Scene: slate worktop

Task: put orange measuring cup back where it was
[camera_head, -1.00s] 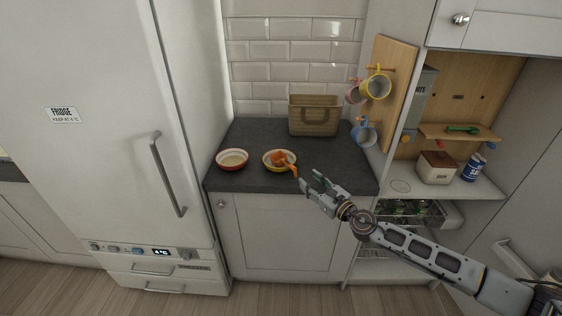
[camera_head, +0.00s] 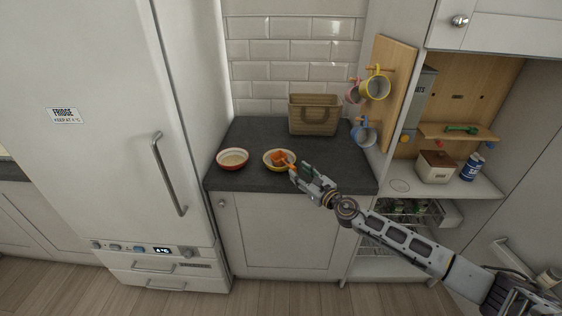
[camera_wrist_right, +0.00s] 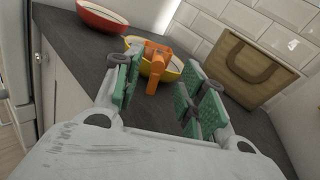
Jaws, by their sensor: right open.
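The orange measuring cup (camera_head: 281,157) rests in the yellow bowl (camera_head: 272,164) on the slate worktop, its handle hanging over the rim toward my right gripper. My right gripper (camera_head: 297,172) is open, just right of the bowl. In the right wrist view the orange cup (camera_wrist_right: 154,62) and yellow bowl (camera_wrist_right: 172,72) lie ahead, with the handle between the two green-padded fingers (camera_wrist_right: 158,95) and apart from them as far as I can see. My left gripper is not in view.
A red bowl (camera_head: 232,159) stands left of the yellow one. A woven basket (camera_head: 313,115) stands at the back. Mugs (camera_head: 375,88) hang on a wooden board at right. A shelf there holds a wooden-lidded box (camera_head: 434,167) and a blue can (camera_head: 471,167). The worktop behind the gripper is clear.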

